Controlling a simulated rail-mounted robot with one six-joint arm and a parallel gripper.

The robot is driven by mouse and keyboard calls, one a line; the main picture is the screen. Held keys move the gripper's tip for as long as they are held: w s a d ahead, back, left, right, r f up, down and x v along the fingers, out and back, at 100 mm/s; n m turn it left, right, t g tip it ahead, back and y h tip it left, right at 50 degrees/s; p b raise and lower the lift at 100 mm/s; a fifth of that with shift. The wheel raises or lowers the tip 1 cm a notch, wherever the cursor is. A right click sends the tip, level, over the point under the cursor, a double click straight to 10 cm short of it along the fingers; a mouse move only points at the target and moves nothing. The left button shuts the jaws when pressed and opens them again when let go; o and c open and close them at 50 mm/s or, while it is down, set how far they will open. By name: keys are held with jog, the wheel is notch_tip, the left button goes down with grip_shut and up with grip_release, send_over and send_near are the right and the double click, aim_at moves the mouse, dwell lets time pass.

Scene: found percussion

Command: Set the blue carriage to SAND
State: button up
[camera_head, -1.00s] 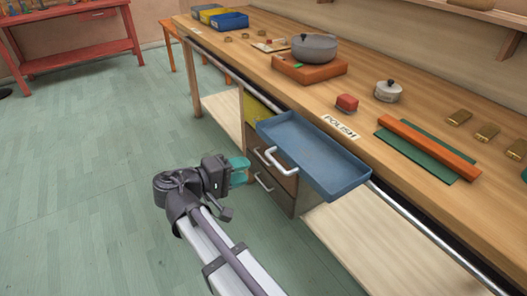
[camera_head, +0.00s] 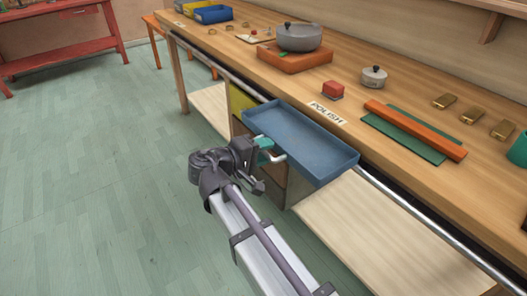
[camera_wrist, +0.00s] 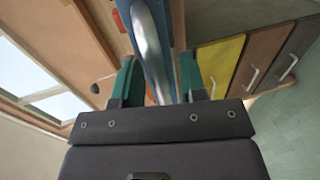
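The blue carriage (camera_head: 300,140) is a shallow blue tray at the front edge of the bench, in front of the POLISH label (camera_head: 327,113). A white handle (camera_head: 279,158) is on its front side. My gripper (camera_head: 265,146) is at the handle's left part, its teal fingers overlapping it. In the wrist view, the two fingers (camera_wrist: 157,80) stand apart with a pale bar, apparently the handle (camera_wrist: 148,45), between them. I cannot see firm contact on both sides. No SAND label can be read.
A metal rail (camera_head: 430,222) runs along the bench front. Drawers, one yellow (camera_wrist: 220,62), sit below the carriage. On the bench are a grey pot (camera_head: 298,38) on an orange block, a red block (camera_head: 333,90), a small lidded pot (camera_head: 374,76) and several brass pieces. The floor left is clear.

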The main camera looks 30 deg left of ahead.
grip_shut()
dwell(0.4)
